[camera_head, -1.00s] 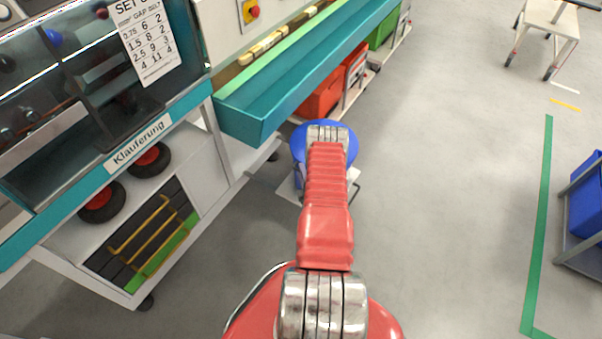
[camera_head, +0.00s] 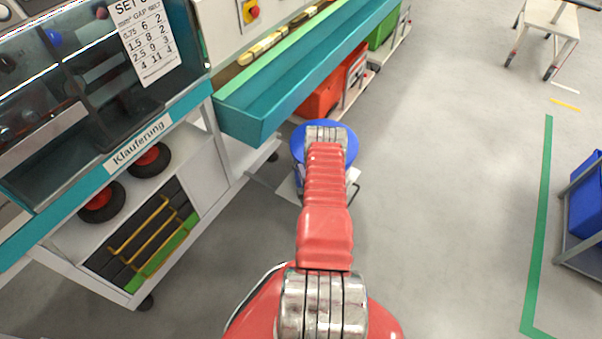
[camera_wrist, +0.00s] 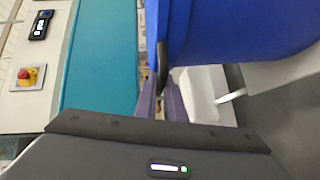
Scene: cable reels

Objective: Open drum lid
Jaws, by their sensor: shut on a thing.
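The blue drum with its round blue lid (camera_head: 299,146) stands on the floor in the head view, beside the teal-edged bench and largely hidden behind my red arm. In the wrist view a large blue surface of the drum or lid (camera_wrist: 240,32) fills the upper right. A dark curved handle (camera_wrist: 162,62) runs along its left edge. My gripper (camera_wrist: 161,96) is shut on this handle, with a finger on each side. My gripper is hidden by the arm in the head view. I cannot tell whether the lid is raised.
The bench with its teal ledge (camera_head: 240,125) is close on the left of the drum. A white cart (camera_head: 70,255) with black wheels stands nearer left. Red bins (camera_head: 322,98) sit under the bench. Grey floor to the right is clear up to a blue bin (camera_head: 588,195).

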